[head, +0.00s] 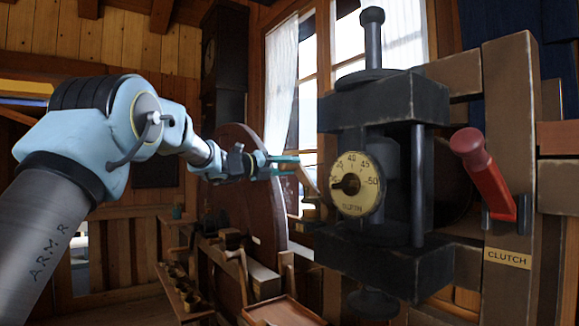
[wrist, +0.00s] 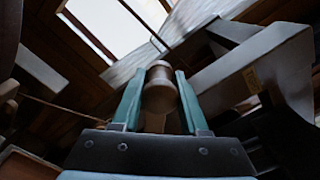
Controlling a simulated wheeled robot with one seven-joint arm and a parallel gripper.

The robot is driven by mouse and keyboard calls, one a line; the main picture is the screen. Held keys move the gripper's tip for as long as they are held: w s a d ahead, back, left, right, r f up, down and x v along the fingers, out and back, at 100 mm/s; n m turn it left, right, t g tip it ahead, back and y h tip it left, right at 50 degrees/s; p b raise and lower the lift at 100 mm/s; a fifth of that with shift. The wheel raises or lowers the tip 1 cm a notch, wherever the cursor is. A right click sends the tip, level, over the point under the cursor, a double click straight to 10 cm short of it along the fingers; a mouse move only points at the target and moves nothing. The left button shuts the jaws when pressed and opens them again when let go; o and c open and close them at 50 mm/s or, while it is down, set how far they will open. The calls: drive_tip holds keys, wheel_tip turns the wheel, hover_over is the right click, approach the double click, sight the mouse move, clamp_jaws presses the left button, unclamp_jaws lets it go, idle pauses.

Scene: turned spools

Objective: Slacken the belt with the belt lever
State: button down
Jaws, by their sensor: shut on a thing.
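My gripper (head: 291,163) is at the end of my outstretched arm, left of the dark machine head in the head view. In the wrist view its two teal fingers (wrist: 159,92) are closed on either side of a turned wooden handle (wrist: 160,73), which I take to be the belt lever's grip. In the head view a slanting wooden piece, apparently the lever (head: 309,181), shows just beyond the fingertips. Its lower end is hidden behind the dial. I cannot make out the belt clearly.
A round dial (head: 357,184) with a pointer sits on the black machine head (head: 370,100). A red lever (head: 485,170) stands at right above a CLUTCH plate (head: 508,258). A large wooden wheel (head: 240,205) stands behind my gripper. A wooden tray (head: 283,312) lies below.

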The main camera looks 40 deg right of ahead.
drive_tip(key=shift+w+f, duration=0.15)
drive_tip(key=shift+c, duration=2.1)
unclamp_jaws()
drive_tip(key=shift+a, duration=0.1)
drive_tip(key=a+b, duration=0.5)
drive_tip(key=a, duration=0.5)
drive_tip(key=shift+w+a, duration=0.3)
